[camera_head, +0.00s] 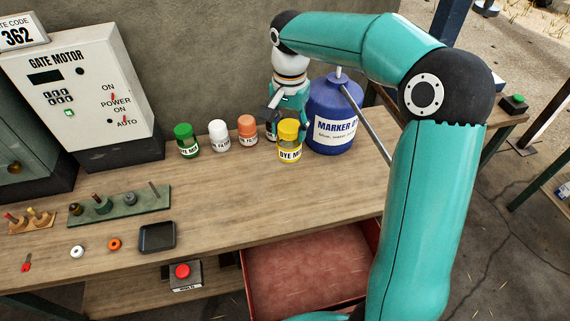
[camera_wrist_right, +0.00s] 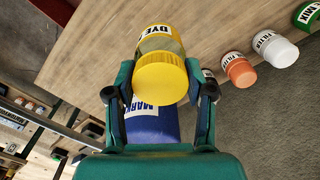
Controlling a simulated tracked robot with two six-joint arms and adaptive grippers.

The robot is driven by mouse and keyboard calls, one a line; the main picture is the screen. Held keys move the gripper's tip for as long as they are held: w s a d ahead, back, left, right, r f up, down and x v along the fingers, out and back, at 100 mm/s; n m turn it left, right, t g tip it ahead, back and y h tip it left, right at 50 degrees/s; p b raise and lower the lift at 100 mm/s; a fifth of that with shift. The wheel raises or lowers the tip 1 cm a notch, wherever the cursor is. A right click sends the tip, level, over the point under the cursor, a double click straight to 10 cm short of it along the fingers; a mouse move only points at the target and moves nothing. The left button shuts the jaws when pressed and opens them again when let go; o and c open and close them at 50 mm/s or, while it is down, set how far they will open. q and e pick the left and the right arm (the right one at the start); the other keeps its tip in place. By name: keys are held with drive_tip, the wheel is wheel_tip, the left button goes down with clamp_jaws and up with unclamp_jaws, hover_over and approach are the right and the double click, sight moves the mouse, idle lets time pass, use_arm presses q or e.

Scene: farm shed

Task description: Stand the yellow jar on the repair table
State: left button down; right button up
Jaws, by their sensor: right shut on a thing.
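The yellow-lidded jar (camera_head: 289,146), its label starting "DYE", is upright on or just above the wooden bench (camera_head: 230,203), in front of the blue marker drum (camera_head: 333,112). I cannot tell whether its base touches the wood. My right gripper (camera_head: 287,108) reaches down behind it, partly hidden by the jar. In the right wrist view the fingers (camera_wrist_right: 162,95) are shut on either side of the yellow jar (camera_wrist_right: 162,77), its lid toward the camera. Nothing in view is labelled as the repair table. My left gripper is not in view.
Green (camera_head: 186,141), white (camera_head: 219,136) and orange (camera_head: 247,133) lidded jars stand left of the yellow one; another is mostly hidden behind it. A gate motor box (camera_head: 86,92), black tray (camera_head: 157,237) and peg rack (camera_head: 121,203) are further left. A red drawer (camera_head: 305,270) is open below.

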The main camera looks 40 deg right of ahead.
sight(289, 154)
wheel_tip(289, 154, down, 9)
drive_tip(key=shift+r, duration=0.1)
wheel_tip(289, 154, down, 4)
drive_tip(key=shift+f+p, duration=0.1)
drive_tip(key=shift+p, duration=0.3)
drive_tip(key=shift+f, duration=0.1)
drive_tip(key=o, duration=1.4)
drive_tip(key=shift+o, duration=0.2)
